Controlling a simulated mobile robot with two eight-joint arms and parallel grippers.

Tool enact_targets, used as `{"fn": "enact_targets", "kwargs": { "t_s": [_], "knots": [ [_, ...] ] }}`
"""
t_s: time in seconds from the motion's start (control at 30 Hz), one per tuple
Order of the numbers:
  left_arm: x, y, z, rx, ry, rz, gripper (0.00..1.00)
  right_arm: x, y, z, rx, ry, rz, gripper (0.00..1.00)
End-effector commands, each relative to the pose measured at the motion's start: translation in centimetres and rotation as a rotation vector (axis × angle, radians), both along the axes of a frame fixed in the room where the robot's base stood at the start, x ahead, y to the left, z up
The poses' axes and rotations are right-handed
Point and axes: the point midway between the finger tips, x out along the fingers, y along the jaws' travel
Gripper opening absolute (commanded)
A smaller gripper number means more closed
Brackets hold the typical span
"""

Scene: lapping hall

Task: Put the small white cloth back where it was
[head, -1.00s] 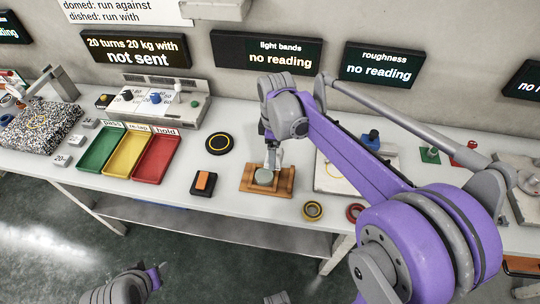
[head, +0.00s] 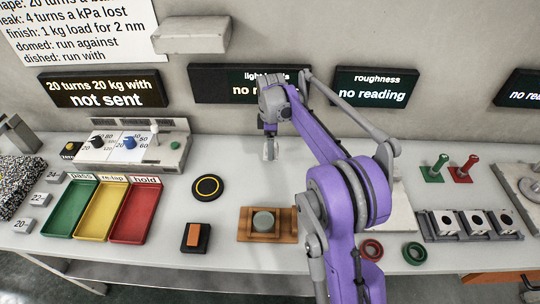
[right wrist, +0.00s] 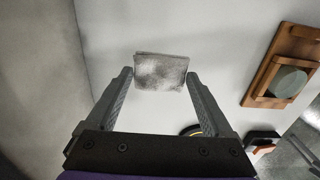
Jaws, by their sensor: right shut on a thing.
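My right gripper (head: 269,153) is shut on the small cloth, held up over the back of the bench near the wall. In the right wrist view the cloth (right wrist: 160,72) is a pale grey, creased, roughly square piece between the fingertips (right wrist: 160,78). In the head view the cloth is too small to make out clearly beside the fingers. A wooden holder (head: 246,226) with a round grey-green disc (head: 263,220) lies in front of the gripper, apart from it. My left gripper is not in view.
Green, yellow and red trays (head: 134,213) stand at left. A black disc with a yellow ring (head: 207,188) and a black block with an orange top (head: 196,237) lie left of the holder. Bare bench top surrounds the gripper. The wall with display signs (head: 372,88) is close behind.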

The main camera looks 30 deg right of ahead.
Motion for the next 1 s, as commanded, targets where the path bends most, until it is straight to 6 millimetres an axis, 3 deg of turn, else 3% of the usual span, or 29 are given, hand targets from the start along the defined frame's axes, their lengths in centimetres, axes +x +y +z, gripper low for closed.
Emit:
{"fn": "enact_targets", "kwargs": {
  "t_s": [0.4,0.77,0.8,0.87,1.0],
  "knots": [
    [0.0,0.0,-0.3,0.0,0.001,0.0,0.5,0.0,0.0,-4.5,0.0,0.0,0.0,0.34],
    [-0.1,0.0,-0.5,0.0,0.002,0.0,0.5,0.0,0.0,-4.9,0.0,0.0,0.0,0.34],
    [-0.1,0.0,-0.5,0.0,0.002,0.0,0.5,0.0,0.0,-4.9,0.0,0.0,0.0,0.9],
    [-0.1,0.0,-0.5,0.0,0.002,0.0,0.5,0.0,0.1,-4.9,0.0,0.0,0.0,1.0],
    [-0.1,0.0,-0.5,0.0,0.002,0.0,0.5,0.0,0.0,-4.9,0.0,0.0,0.0,1.0]
  ]
}}
